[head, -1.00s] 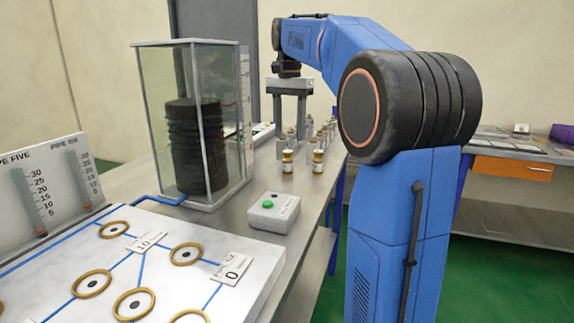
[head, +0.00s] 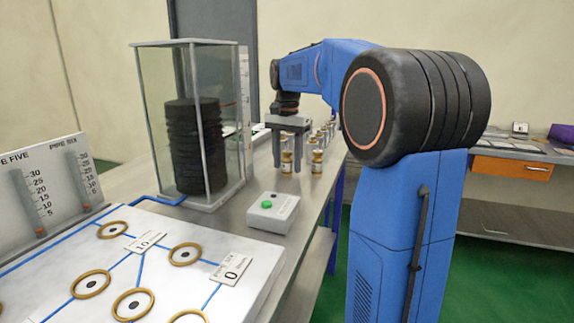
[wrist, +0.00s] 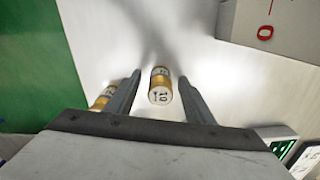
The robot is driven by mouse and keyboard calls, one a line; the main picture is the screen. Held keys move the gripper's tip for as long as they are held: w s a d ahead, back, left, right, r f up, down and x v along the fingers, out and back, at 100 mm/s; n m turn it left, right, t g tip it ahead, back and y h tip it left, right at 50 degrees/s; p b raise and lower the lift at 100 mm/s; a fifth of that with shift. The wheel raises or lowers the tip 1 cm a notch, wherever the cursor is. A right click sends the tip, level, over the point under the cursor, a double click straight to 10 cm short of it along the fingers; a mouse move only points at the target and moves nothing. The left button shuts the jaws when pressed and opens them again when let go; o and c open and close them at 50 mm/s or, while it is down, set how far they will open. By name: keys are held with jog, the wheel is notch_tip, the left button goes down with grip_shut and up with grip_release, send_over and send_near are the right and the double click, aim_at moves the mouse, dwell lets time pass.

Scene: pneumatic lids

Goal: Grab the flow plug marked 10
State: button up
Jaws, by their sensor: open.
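A small gold-and-white flow plug (wrist: 160,86) with a top marking that looks like 10 stands between the fingers of my gripper (wrist: 159,76) in the wrist view. Bare gaps show on both sides of it, and the fingers are apart. In the head view, my gripper (head: 288,166) points down over the near left plug (head: 287,162), with a finger on each side. A second plug (wrist: 103,98) lies just outside the left finger in the wrist view, partly hidden by it. In the head view, a plug (head: 317,162) stands to the right of the gripper.
More plugs on grey blocks (head: 327,132) stand in a row behind. A grey box with a green button (head: 272,213) sits nearer on the bench. A tall glass tank (head: 226,150) stands to the left. A white board with gold rings (head: 230,290) fills the front left.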

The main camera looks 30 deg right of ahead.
grip_shut()
jog(key=shift+r, duration=0.15)
